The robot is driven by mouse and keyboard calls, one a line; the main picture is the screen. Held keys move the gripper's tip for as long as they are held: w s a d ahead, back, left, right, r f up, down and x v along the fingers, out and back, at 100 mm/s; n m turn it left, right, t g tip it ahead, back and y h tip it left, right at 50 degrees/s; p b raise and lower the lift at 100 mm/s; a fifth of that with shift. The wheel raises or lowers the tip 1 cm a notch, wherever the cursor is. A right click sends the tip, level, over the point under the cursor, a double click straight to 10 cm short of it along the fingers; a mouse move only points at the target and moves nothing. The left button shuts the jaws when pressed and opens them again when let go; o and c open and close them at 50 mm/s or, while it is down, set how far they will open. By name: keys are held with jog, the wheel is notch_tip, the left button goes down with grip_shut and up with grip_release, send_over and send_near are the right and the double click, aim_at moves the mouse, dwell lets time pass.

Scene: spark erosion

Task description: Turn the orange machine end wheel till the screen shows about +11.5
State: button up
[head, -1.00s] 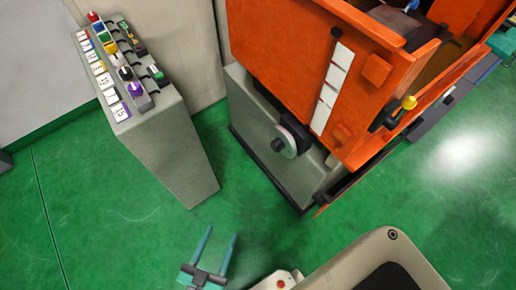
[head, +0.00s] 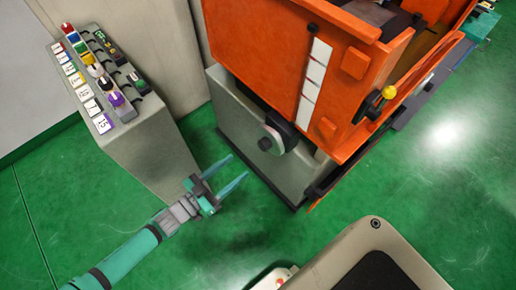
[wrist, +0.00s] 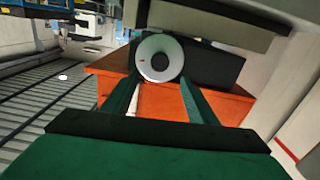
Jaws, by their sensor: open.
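The orange machine (head: 270,50) stands on a grey base. Its end wheel (head: 271,141), a pale disc with a dark hub, sits on the end face below the orange body. My gripper (head: 236,170) is open and empty, to the left of the wheel and a little lower in the head view, its teal fingers pointing toward the machine. In the wrist view the wheel (wrist: 159,58) shows face-on between and beyond the two fingers (wrist: 160,95), apart from them, with a dark block behind it. I cannot make out a screen reading in any view.
A grey stand (head: 145,150) with coloured knobs and numbered labels is on the left, close to my arm. A yellow-knobbed lever (head: 388,92) sticks out of the machine's right side. The green floor (head: 420,210) is clear to the right.

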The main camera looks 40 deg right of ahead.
aim_at(261, 147)
jog(key=d, duration=0.7)
jog(key=w+d, duration=0.1)
jog(key=d, duration=0.3)
jog(key=c, duration=1.1)
